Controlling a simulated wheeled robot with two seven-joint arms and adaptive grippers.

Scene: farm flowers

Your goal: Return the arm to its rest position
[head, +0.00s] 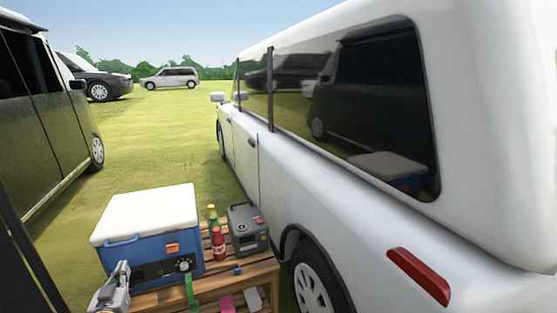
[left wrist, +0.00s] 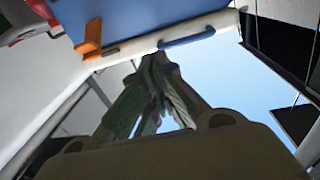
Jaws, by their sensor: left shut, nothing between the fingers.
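My left gripper (head: 123,272) is at the lower left of the head view, in front of the left part of a blue cooler (head: 150,242) with a white lid (head: 147,213). Its fingers are shut and empty. They also show in the middle of the left wrist view (left wrist: 156,75). There the cooler (left wrist: 150,18) appears upside down at the top, with its orange latch (left wrist: 90,40) and blue handle (left wrist: 187,39). I cannot tell whether the gripper touches the cooler. My right gripper is in neither view.
The cooler stands on a wooden slatted table (head: 205,281) with a red bottle (head: 219,244), a green bottle (head: 212,215) and a grey box (head: 247,230). A white van (head: 385,225) stands close on the right, a dark vehicle (head: 45,110) on the left. Open grass (head: 165,140) lies between.

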